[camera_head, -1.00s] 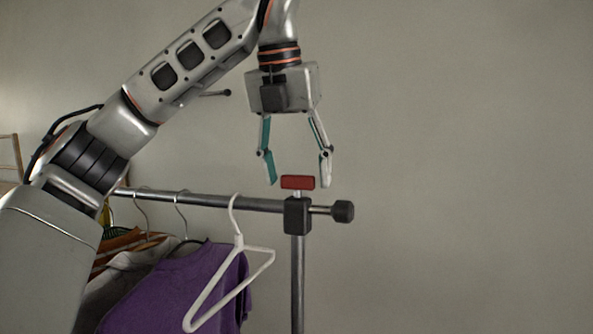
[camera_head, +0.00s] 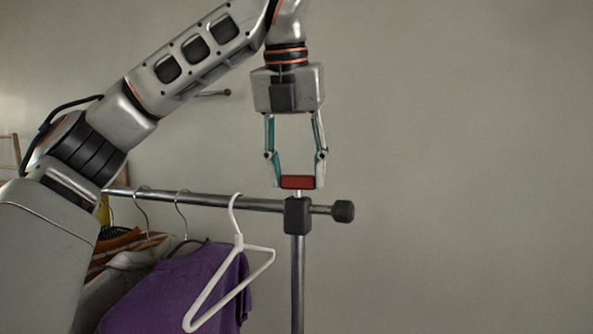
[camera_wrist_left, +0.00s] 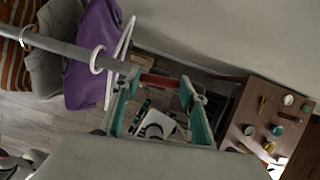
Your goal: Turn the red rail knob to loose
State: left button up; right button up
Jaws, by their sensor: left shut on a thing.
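The red rail knob (camera_head: 298,182) is a short red bar on a thin pale stem above the black joint block (camera_head: 297,215) at the right end of the clothes rail. My left gripper (camera_head: 298,184) points down from above and is shut on the knob, one finger at each end of the bar. The left wrist view shows the red knob (camera_wrist_left: 159,81) between the two teal-lined fingers (camera_wrist_left: 158,86). The knob lies crosswise in the head view. My right gripper is in neither view.
A metal rail (camera_head: 200,200) with a black end cap (camera_head: 343,211) runs left. A white hanger (camera_head: 236,262) and a purple shirt (camera_head: 170,290) hang close by. A brown board with small items (camera_wrist_left: 270,120) shows in the wrist view. Right of the post is clear.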

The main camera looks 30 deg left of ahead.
pick_arm(q)
jog(key=n, duration=0.2)
jog(key=n+y, duration=0.1)
jog(key=n, duration=0.1)
jog(key=shift+d+g+y, duration=0.15)
jog(key=shift+g+y, duration=0.15)
jog(key=shift+g, duration=0.1)
jog(key=n+g+y, duration=0.1)
jog(key=n, duration=0.4)
jog(key=shift+w, duration=0.15)
jog(key=n+g, duration=0.2)
jog(key=n, duration=0.2)
jog(key=shift+w+d, duration=0.1)
jog(key=shift+w, duration=0.05)
jog(key=shift+n+g, duration=0.7)
jog(key=shift+n, duration=1)
jog(key=o, duration=1.1)
jog(key=shift+w, duration=0.1)
